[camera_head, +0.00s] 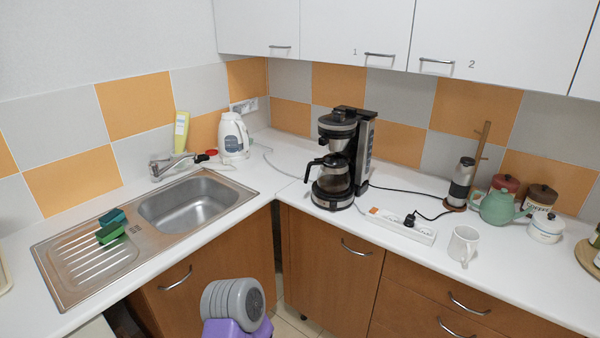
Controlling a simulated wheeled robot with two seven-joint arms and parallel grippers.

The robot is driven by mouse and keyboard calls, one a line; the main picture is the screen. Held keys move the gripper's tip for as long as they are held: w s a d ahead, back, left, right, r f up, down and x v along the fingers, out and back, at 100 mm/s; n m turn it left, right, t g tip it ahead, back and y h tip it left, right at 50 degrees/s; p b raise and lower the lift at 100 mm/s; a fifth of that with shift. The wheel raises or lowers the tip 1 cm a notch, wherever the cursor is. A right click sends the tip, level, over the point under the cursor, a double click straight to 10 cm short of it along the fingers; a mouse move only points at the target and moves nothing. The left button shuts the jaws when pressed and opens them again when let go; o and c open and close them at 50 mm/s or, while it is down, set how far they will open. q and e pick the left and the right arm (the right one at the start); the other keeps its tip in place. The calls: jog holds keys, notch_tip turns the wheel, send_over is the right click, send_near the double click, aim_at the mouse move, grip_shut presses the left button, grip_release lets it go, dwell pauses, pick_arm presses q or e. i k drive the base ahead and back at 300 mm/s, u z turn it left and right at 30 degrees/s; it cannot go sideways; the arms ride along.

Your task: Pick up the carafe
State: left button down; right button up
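The carafe (335,177) is glass with a black lid and a black handle. It sits in the coffee maker (344,128), on its base, under the brewing head. The handle points to the left and a little toward me. The coffee maker is black and silver and stands on the white counter near the corner.
A white power strip (402,226) with cords lies right of the coffee maker. A white mug (463,245) and a green teapot (497,206) stand farther right. A white kettle (233,136) and the sink (191,206) are left. Cabinets (359,30) hang above. Counter left of the carafe is clear.

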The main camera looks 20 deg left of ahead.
aim_at(332, 180)
jog(key=u, duration=0.75)
jog(key=i, duration=0.75)
jog(key=u, duration=0.35)
